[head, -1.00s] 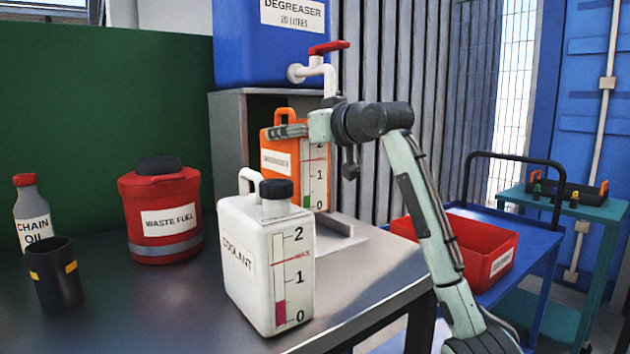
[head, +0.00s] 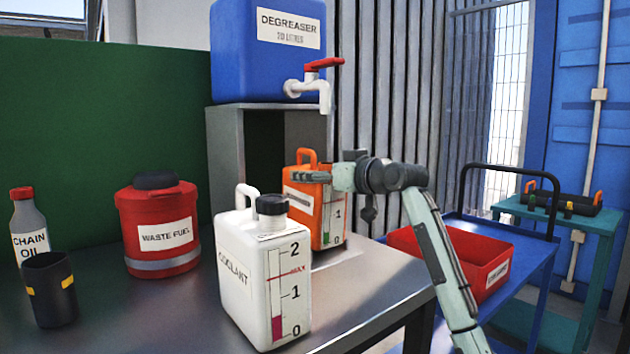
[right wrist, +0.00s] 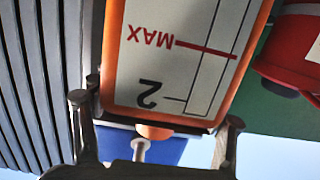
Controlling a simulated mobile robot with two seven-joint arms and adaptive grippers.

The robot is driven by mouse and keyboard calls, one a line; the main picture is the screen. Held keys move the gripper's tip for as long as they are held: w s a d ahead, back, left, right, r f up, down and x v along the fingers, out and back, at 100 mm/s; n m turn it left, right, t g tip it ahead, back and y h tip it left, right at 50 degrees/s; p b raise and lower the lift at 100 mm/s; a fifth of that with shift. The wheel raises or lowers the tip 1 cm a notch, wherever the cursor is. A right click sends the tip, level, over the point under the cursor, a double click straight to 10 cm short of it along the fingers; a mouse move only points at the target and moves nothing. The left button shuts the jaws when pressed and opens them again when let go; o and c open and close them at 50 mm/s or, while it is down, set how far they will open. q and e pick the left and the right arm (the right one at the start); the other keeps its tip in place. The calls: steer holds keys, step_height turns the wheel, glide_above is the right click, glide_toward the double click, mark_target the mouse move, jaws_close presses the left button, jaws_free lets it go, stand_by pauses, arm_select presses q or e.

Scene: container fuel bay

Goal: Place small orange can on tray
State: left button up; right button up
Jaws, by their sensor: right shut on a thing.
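The small orange can (head: 300,215) has an orange handle on top and a white gauge strip. It is upright under the tap in the head view. My right gripper (head: 312,177) is shut on its upper part. In the right wrist view the can (right wrist: 185,55) appears upside down between my gripper's fingers (right wrist: 155,112). The flat grey tray (head: 343,256) lies at the can's base, mostly hidden by the can and the coolant can. I cannot tell whether the can touches it. My left gripper is not in view.
A white coolant can (head: 262,275) stands close in front. The red tap (head: 318,80) of the blue degreaser tank (head: 235,50) hangs above. A waste fuel can (head: 158,225), chain oil bottle (head: 28,230) and black cup (head: 52,290) stand left. A red bin (head: 480,262) sits right.

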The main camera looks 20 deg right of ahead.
steer(key=o, duration=1.5)
steer(key=shift+w+a+f+g, duration=0.1)
steer(key=shift+f+g, duration=0.05)
steer(key=shift+f, duration=0.5)
steer(key=shift+w+a+f+g, duration=0.1)
steer(key=shift+f+g, duration=0.05)
steer(key=shift+f, duration=0.45)
steer(key=shift+o, duration=1.3)
steer(key=shift+w+f, duration=0.2)
steer(key=shift+o, duration=0.7)
steer(key=shift+w+r, duration=0.1)
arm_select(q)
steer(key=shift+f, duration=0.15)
arm_select(e)
steer(key=shift+r, duration=0.25)
steer(key=shift+s+d, duration=0.1)
steer(key=shift+s, duration=0.1)
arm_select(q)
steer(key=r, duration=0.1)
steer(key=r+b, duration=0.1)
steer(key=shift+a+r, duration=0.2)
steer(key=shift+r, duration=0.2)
arm_select(e)
steer(key=v, duration=1.2)
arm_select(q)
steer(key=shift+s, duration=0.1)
